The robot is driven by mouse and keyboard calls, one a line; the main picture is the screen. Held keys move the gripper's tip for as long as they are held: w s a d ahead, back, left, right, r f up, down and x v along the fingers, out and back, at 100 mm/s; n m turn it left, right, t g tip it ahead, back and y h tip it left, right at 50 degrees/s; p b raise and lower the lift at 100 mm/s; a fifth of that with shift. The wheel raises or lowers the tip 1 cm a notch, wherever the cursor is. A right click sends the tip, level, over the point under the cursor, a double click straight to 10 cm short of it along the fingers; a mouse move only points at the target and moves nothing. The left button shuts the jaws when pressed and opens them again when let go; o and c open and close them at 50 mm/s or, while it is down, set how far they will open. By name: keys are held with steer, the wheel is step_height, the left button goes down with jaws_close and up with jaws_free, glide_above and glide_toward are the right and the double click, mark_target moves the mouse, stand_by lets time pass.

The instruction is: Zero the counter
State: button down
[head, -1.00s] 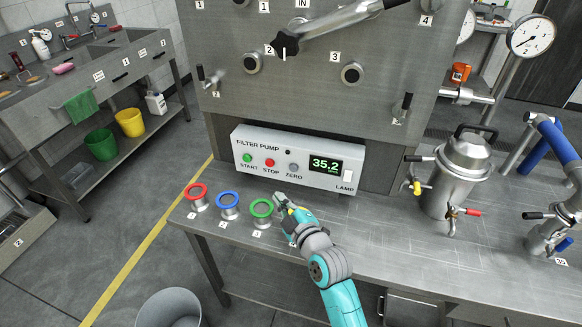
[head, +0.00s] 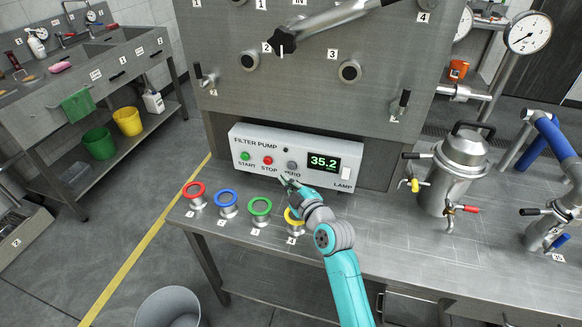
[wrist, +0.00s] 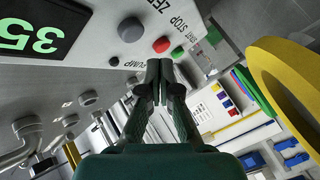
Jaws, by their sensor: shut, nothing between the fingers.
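The filter pump panel (head: 242,170) is a white box on the bench, and its green counter display (head: 323,162) reads 35.2. The grey ZERO button (head: 292,165) sits left of the display, with the red STOP button (head: 268,160) and green START button (head: 245,156) farther left. My gripper (head: 284,179) is shut and empty, in front of the panel just below ZERO, and partly overlaps its label. In the wrist view the shut fingertips (wrist: 159,66) point toward the panel, with the grey ZERO button (wrist: 130,29) above and left of them. I see no contact with the button.
Red (head: 194,189), blue (head: 227,197) and green (head: 260,206) ringed fittings stand along the bench's front edge. A yellow ring (head: 292,217) is partly behind my arm. A white lamp switch (head: 346,173) is right of the display. A steel vessel (head: 453,170) stands to the right.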

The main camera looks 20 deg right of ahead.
steer(key=shift+w+d, duration=0.6)
steer(key=shift+w, duration=0.25)
steer(key=shift+w+d, duration=0.1)
stand_by(0.9)
steer(key=shift+w+d, duration=0.15)
steer(key=shift+w, duration=0.1)
steer(key=shift+w+d, duration=0.25)
steer(key=shift+w, duration=0.1)
stand_by(0.9)
steer(key=shift+s, duration=0.1)
steer(key=shift+s+a, duration=0.5)
steer(key=shift+s, duration=0.1)
steer(key=shift+s+a, duration=0.75)
steer(key=shift+s, duration=0.3)
steer(key=shift+s+a, duration=0.7)
steer(key=shift+s, duration=0.3)
